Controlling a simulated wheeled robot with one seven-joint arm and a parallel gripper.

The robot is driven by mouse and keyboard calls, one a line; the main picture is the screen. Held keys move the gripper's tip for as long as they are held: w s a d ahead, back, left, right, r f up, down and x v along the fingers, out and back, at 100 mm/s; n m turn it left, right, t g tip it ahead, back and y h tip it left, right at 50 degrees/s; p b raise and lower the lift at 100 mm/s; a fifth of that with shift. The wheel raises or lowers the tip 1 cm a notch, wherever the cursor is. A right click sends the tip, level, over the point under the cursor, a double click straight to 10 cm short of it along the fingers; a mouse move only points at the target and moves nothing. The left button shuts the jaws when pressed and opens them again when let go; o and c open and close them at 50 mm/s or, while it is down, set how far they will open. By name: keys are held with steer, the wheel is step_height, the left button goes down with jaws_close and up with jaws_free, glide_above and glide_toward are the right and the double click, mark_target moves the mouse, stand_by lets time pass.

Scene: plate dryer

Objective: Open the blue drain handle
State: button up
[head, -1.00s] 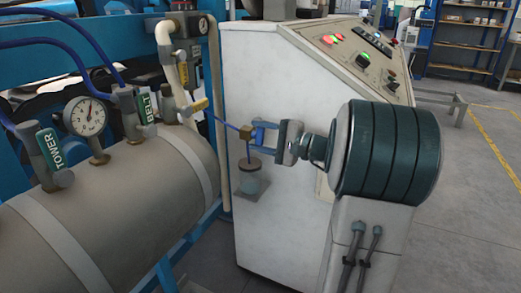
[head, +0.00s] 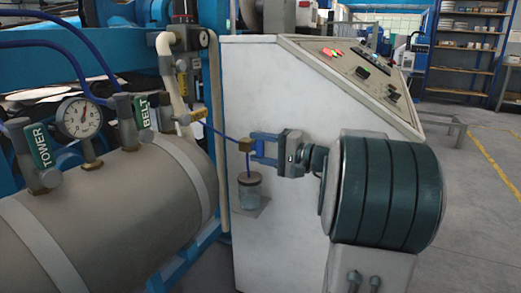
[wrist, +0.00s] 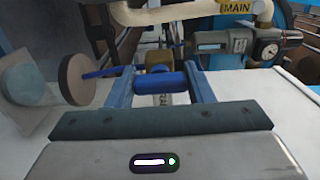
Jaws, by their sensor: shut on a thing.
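The blue drain handle (wrist: 160,83) is a short round bar beside the brass valve body (wrist: 158,58). In the wrist view it lies crosswise between the two blue fingers of my gripper (wrist: 162,88), which is shut on it. In the head view, my gripper (head: 263,149) reaches left to the brass valve body (head: 245,145), and the handle (head: 259,148) shows only as a small blue piece between the fingers. A pale tag (wrist: 161,99) under the handle is mostly hidden.
A white cabinet (head: 276,82) stands right behind the valve. A grey tank (head: 120,205) with a gauge (head: 78,117) and TOWER and BELT valves is on the left. A thin blue hose (head: 215,130) runs to the valve. Open floor (head: 475,225) lies at the right.

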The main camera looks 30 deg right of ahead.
steer(key=o, duration=1)
steer(key=shift+c, duration=0.2)
steer(key=p+v, duration=0.4)
steer(key=v, duration=1)
steer(key=shift+w, duration=0.1)
steer(key=s+a+r+n+g+h+p, duration=0.1)
steer(key=s+a+r+g+p, duration=0.2)
steer(key=a+p, duration=0.35)
steer(key=s+a+r+n+g+p, duration=0.1)
steer(key=a+r+n+g+p, duration=0.1)
steer(key=a+g+p, duration=0.4)
steer(key=s+a+r+n+g+h+p, duration=0.1)
steer(key=a+r+g+p, duration=0.15)
steer(key=a+p, duration=0.4)
steer(key=s+a+r+n+h+p, duration=0.2)
steer(key=s+r+n+h+p, duration=0.1)
steer(key=r+p, duration=0.3)
steer(key=s+a+r+n+h+p, duration=0.3)
steer(key=s+r+h+p, duration=0.3)
steer(key=p, duration=0.4)
steer(key=shift+r+p, duration=0.3)
